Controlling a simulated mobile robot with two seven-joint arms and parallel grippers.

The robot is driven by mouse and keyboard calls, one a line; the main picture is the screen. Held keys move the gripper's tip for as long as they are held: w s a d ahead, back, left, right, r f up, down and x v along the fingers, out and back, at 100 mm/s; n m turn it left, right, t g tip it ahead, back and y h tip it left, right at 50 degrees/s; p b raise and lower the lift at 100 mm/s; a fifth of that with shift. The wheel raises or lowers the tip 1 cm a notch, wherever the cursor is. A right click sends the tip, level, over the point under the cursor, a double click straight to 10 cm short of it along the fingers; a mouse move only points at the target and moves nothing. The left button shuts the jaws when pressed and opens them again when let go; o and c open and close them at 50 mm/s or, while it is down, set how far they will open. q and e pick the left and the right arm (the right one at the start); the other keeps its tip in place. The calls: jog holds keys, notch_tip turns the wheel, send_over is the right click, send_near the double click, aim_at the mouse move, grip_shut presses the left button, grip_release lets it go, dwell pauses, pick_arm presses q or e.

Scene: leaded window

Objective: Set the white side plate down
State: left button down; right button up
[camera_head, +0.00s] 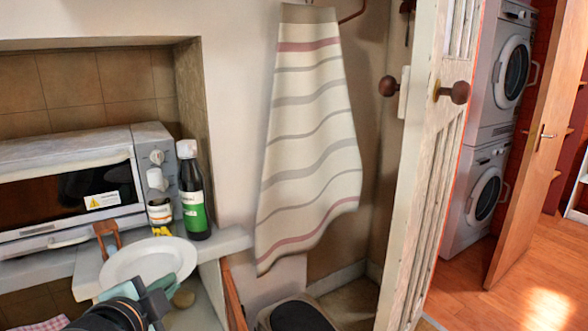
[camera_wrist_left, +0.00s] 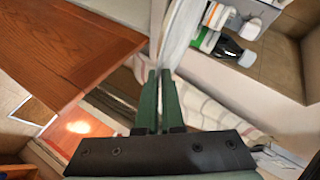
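The white side plate (camera_head: 148,260) is at the lower left in the head view, over the pale counter. The left wrist view shows it nearly edge-on as a pale disc (camera_wrist_left: 182,38). My left gripper (camera_head: 168,289) has green fingers and comes in from below at the plate's near edge. In the left wrist view its two fingers (camera_wrist_left: 159,88) are close together with the plate's rim between them. The gap under the plate is hard to judge. My right gripper is in neither view.
A toaster oven (camera_head: 70,185), a dark bottle with a green label (camera_head: 194,195) and a small jar (camera_head: 160,213) stand behind the plate. A wooden utensil (camera_head: 106,236) is close behind it. A striped towel (camera_head: 308,140) hangs to the right. The counter ledge (camera_head: 232,240) beside the bottle is bare.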

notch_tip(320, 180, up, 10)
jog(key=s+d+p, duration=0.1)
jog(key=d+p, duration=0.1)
jog(key=p, duration=1)
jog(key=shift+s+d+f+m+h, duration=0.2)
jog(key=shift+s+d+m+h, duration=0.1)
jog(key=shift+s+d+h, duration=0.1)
